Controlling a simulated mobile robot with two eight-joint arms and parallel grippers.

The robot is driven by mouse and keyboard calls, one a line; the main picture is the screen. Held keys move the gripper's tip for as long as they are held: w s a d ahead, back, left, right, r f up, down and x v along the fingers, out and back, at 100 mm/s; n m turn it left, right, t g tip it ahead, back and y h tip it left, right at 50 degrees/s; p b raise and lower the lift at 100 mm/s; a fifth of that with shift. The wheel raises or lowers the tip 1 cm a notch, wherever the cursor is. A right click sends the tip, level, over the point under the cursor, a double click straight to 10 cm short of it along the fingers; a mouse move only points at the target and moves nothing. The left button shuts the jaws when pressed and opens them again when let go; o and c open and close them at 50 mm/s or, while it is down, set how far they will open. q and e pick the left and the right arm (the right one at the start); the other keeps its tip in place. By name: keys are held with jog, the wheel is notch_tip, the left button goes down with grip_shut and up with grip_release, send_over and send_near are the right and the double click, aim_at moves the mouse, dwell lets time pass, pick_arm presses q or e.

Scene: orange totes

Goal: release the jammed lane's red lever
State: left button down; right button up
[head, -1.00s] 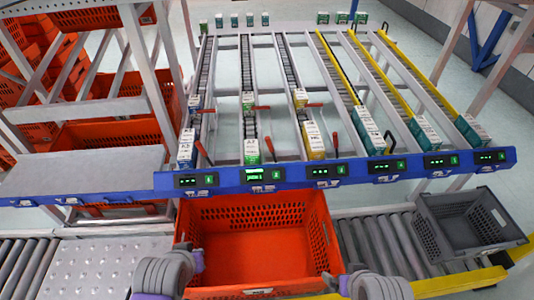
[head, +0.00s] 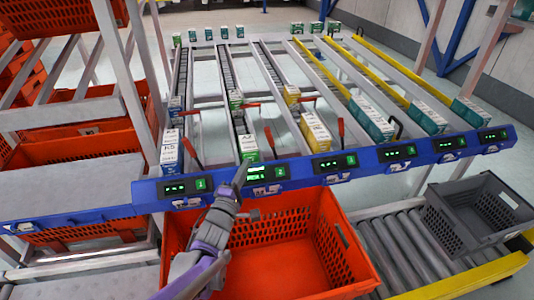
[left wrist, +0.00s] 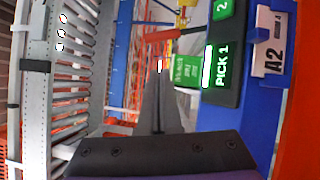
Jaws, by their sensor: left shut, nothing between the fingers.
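My left gripper (head: 241,174) is shut and empty, raised over the front rail at the lane with the lit display (head: 265,173). Its closed fingers also show in the left wrist view (left wrist: 160,85). That display reads PICK 1 (left wrist: 221,62) in the wrist view, beside an A2 label (left wrist: 271,60). A red lever (head: 269,140) stands tilted just right of this lane's front box (head: 247,147). In the wrist view a red lever (left wrist: 185,36) lies beyond the fingertips; contact cannot be told. Other red levers stand at the left (head: 193,152) and right (head: 341,131). My right gripper is out of view.
The blue front rail (head: 225,186) carries several displays. An orange tote (head: 345,245) stands below it, partly behind my left arm. A grey crate (head: 470,215) sits on the rollers at right. Boxes (head: 315,132) stand at the ends of neighbouring lanes.

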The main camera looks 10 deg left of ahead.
pick_arm(q)
jog(key=shift+w+d+f+h, duration=0.2)
jog(key=shift+d+f+h, duration=0.1)
jog(key=shift+d, duration=0.1)
jog(key=shift+w+r, duration=0.1)
jog(key=b+x, duration=0.1)
jog(key=x, duration=0.9)
jog(key=shift+r, duration=0.2)
